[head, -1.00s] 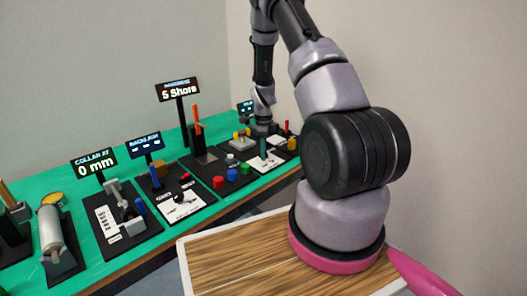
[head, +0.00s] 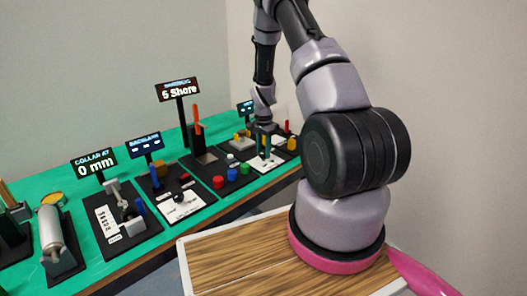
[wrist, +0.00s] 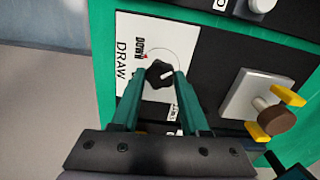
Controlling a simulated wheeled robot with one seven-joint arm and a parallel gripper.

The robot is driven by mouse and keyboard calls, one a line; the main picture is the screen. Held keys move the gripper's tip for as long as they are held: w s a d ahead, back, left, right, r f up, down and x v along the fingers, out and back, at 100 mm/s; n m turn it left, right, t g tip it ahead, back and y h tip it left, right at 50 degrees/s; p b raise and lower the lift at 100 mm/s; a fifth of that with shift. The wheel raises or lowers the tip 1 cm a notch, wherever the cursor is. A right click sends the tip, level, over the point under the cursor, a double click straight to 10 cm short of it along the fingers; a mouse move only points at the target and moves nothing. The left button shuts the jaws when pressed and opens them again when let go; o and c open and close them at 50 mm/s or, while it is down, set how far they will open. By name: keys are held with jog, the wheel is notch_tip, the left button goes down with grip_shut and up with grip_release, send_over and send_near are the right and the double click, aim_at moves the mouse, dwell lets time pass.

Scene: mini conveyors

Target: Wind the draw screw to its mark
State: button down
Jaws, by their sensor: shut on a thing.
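The draw screw shows in the wrist view as a black star-shaped knob (wrist: 156,76) with a short white line on it. It stands on a white card (wrist: 132,60) printed "DRAW" and "DOWN", with a thin curved line and a small red mark near the word. My gripper (wrist: 161,73) has its green fingers on either side of the knob and is shut on it. The white line points to the right in the wrist view, away from the red mark. In the head view my gripper (head: 265,153) is low over the card, and the knob is hard to make out.
Beside the card is a light square block (wrist: 240,97) with a brown knob and yellow parts. Signs on posts, such as "5 Shore" (head: 178,90), rise behind.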

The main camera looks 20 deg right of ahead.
aim_at(264, 153)
jog(key=n, duration=0.5)
jog(key=shift+n, duration=0.3)
jog(key=n, duration=0.5)
jog(key=shift+d, duration=0.1)
jog(key=n, duration=0.5)
jog(key=shift+n, duration=0.4)
jog(key=n, duration=0.5)
jog(key=shift+n, duration=0.3)
jog(key=shift+c, duration=2)
grip_release()
notch_tip(264, 153, up, 11)
jog(key=shift+f, duration=0.1)
